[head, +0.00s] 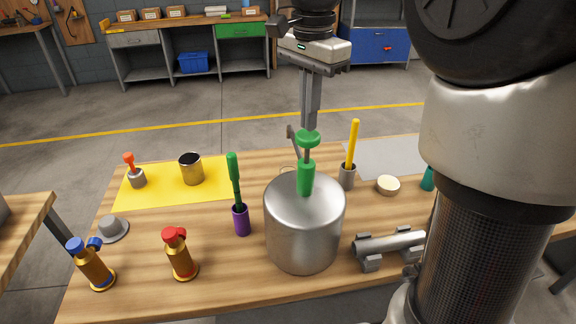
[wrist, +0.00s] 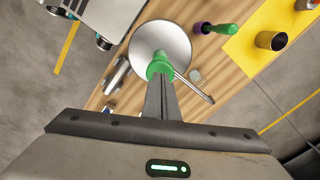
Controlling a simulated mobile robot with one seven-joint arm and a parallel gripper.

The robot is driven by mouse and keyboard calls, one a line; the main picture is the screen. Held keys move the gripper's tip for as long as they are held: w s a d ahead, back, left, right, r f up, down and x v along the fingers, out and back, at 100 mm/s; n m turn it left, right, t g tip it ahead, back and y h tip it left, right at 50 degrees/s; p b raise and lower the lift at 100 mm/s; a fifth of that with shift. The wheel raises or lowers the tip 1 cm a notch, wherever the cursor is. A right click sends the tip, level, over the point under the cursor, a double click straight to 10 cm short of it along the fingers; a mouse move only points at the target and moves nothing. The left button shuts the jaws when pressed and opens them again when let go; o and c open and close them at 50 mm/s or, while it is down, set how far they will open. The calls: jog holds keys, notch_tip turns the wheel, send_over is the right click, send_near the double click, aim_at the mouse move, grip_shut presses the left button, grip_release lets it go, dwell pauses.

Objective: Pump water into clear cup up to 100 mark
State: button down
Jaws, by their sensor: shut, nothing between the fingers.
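A large steel canister (head: 304,230) stands upright on the wooden table. A green pump (head: 306,178) with a round green knob (head: 308,138) rises from its top; the knob also shows in the wrist view (wrist: 159,67). A thin grey spout (wrist: 195,88) reaches out from the pump, on the canister's far side in the head view. A small clear cup (wrist: 195,76) appears beside the canister near the spout; its mark and water level are too small to read. My gripper (head: 311,128) is shut and empty, pointing down, its tips at the knob. I cannot tell whether they touch.
A purple holder (head: 241,220) with a green-handled tool stands left of the canister. A grey holder (head: 347,177) with a yellow stick stands right behind. A metal cylinder (head: 388,246) lies right.

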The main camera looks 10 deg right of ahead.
jog(key=shift+f, duration=0.2)
jog(key=shift+f+b, duration=0.95)
jog(key=shift+f, duration=0.3)
notch_tip(320, 180, up, 9)
jog(key=p, duration=0.9)
jog(key=shift+r, duration=0.1)
dwell(0.6)
jog(key=s+f+n+t+p, duration=0.1)
jog(key=s+n+t, duration=0.4)
jog(key=s+n, duration=0.7)
jog(key=s+f, duration=0.1)
jog(key=s, duration=0.5)
jog(key=shift+s+f+t+p, duration=0.2)
jog(key=shift+f+t+p, duration=0.1)
